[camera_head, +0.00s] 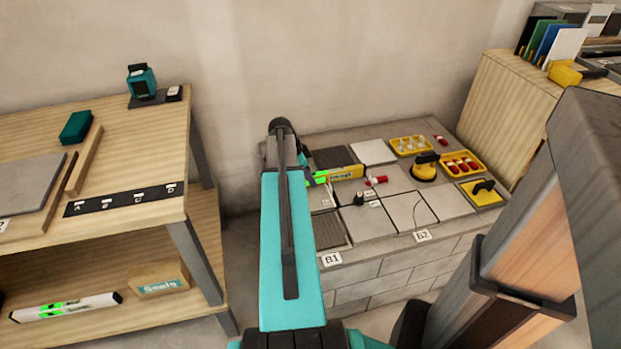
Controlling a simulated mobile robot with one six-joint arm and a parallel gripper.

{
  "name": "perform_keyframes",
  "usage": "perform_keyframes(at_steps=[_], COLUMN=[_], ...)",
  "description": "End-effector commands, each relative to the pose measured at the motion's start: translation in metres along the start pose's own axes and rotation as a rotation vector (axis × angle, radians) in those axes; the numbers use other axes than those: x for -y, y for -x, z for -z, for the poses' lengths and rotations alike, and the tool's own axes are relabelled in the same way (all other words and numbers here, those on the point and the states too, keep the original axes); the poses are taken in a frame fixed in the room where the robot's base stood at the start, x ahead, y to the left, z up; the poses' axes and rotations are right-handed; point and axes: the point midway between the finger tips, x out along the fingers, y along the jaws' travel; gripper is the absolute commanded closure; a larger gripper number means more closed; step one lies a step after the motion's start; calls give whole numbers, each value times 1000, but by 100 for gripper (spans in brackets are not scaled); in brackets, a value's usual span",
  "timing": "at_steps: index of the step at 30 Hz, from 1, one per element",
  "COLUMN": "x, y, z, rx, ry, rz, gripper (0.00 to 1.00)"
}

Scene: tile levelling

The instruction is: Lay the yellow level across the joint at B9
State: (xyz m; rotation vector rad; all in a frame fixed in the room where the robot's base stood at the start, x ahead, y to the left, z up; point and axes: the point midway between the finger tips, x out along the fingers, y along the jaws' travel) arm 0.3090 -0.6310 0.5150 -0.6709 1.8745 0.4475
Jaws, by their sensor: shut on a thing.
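The yellow level (345,173), with green near its left end, is over the tiled block at its back left. My gripper (311,178) is at the level's left end and shut on it; my arm hides most of the jaws. I cannot tell whether the level touches the tiles below. The block's tiled top (369,222) has grey tiles with thin joints, and one tile (412,211) shows a dark curved line. Front tags read B1 (332,259) and B2 (422,236). No tag that I can read says B9; small tags on the tiles are too small to read.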

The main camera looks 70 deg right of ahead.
Motion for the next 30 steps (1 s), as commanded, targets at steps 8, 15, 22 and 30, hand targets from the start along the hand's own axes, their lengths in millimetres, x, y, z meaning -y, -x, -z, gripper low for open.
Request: perform_keyframes(at_steps=[8,15,22,30], x=[0,0,0,0], y=[-2,-4,-4,-4], z=[0,0,0,-1], rx=[-1,-1,0,0], ry=[-1,-1,-1,-1], rz=[0,0,0,0], gripper=[100,100,71,61])
